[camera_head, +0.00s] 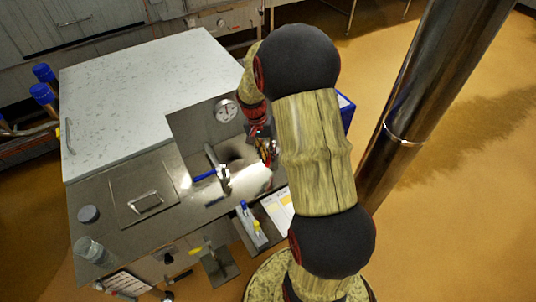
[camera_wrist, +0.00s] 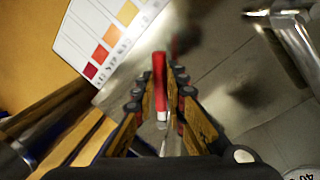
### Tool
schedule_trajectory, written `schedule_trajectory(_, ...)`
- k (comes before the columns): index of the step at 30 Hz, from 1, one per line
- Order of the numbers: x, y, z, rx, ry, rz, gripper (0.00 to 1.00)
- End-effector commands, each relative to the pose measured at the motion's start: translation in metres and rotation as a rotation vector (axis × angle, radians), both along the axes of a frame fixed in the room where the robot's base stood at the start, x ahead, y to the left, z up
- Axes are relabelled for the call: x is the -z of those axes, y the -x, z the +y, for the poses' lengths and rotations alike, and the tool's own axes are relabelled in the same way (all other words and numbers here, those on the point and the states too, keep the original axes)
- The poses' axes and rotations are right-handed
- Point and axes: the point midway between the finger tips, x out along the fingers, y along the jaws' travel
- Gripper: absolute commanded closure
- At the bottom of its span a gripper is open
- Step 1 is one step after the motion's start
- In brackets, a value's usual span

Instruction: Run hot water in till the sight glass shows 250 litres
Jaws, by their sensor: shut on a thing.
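My gripper (camera_wrist: 160,95) is shut on a red bar (camera_wrist: 159,72), which stands between the fingers in the wrist view and looks like a lever handle. A pale band shows at the bar's near end. In the head view my gripper (camera_head: 263,143) is at the right end of the steel sink area, partly hidden by my arm. A metal tap (camera_head: 222,177) with a blue lever (camera_head: 205,175) stands to its left; a metal pipe (camera_wrist: 292,45) shows at the upper right of the wrist view. I cannot make out a sight glass or its level.
A round dial (camera_head: 225,110) is on the steel panel behind the tap. A colour chart (camera_wrist: 105,35) lies near my gripper. A clear jar (camera_head: 92,252) stands at the counter's front left. A steel column (camera_head: 415,110) rises to the right. The pale worktop (camera_head: 140,90) is clear.

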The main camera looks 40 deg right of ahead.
Motion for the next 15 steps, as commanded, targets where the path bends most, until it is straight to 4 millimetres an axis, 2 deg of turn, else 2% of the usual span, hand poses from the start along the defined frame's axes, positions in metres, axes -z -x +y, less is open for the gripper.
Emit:
schedule_trajectory(8,-0.001,-0.003,0.001,0.038,0.0,0.0,1.0)
schedule_trajectory(15,-0.002,-0.013,0.005,0.174,0.0,0.0,1.0)
